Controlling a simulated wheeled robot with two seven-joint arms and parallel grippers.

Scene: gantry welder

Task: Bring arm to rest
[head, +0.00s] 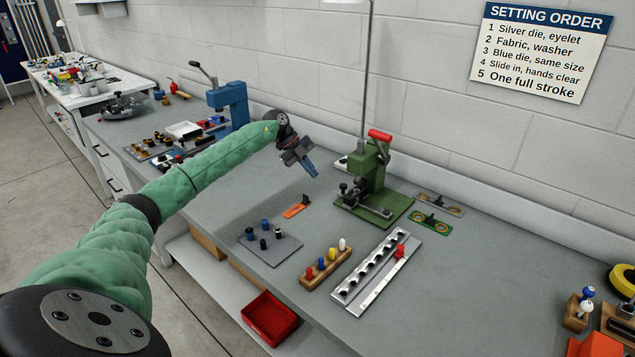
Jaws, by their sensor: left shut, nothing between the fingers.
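My left arm, in a green sleeve, reaches in from the lower left of the head view across the grey bench (335,222). My left gripper (308,170) is at its end, dark grey with blue fingers, pointing down and to the right. Its fingers are shut with nothing between them. It hangs above the bench, left of the green press (370,180) and beyond the orange piece (297,207). It seems apart from both. My right gripper is not in view.
A blue press (230,103) stands behind my left arm. A grey plate with dark pegs (285,250), a wooden block with coloured pegs (322,270) and a metal rail (362,285) lie near the front edge. A red bin (270,318) sits below. A wall sign (540,50) lists the setting order.

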